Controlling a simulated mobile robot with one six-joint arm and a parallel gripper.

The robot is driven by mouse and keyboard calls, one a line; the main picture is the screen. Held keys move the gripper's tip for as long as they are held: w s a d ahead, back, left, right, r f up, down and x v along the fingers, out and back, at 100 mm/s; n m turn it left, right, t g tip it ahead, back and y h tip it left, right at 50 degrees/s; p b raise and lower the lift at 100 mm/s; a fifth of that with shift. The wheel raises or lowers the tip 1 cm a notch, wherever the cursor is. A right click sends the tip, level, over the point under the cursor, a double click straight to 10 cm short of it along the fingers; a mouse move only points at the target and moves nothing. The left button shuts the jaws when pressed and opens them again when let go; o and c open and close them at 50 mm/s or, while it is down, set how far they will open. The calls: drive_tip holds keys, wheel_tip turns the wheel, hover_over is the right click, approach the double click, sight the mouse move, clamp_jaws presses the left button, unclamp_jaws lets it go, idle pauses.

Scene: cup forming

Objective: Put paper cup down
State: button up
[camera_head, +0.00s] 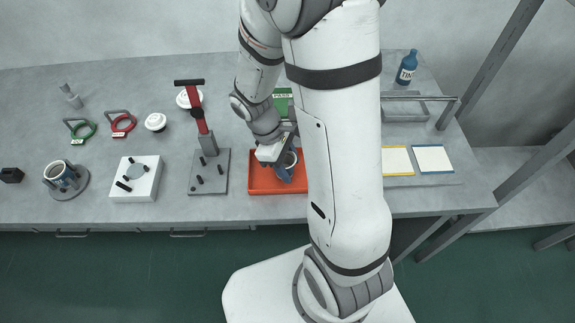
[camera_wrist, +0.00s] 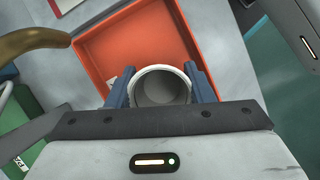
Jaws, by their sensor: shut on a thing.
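A paper cup (camera_wrist: 160,86) with a pale rim is between the two blue fingers of my gripper (camera_wrist: 160,90) in the wrist view. My gripper is shut on it. In the head view my gripper (camera_head: 287,168) and the cup (camera_head: 291,158) are over an orange-red tray (camera_head: 262,185), and my arm hides part of the tray. The tray's wall (camera_wrist: 90,62) shows around the cup in the wrist view. The cup looks upright, open end up. I cannot tell whether its base touches the tray floor.
Left of the tray stands a grey plate with pegs and a red-handled lever press (camera_head: 203,130). Further left are a white block (camera_head: 135,190) and a round grey stand (camera_head: 68,190). A green box (camera_head: 283,97) is behind the tray. Yellow and blue-edged cards (camera_head: 398,160) lie right.

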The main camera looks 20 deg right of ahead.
drive_tip(key=shift+f, duration=0.4)
drive_tip(key=shift+f, duration=0.2)
drive_tip(key=o, duration=0.7)
drive_tip(key=shift+c, duration=0.2)
drive_tip(key=v, duration=1.2)
drive_tip(key=s+d+r+m+t+y, duration=0.2)
drive_tip(key=s+r+m+t, duration=0.3)
drive_tip(key=s+r+m, duration=0.3)
drive_tip(key=shift+s+m+y+p, duration=0.35)
drive_tip(key=shift+m+y, duration=0.35)
drive_tip(key=shift+m, duration=0.2)
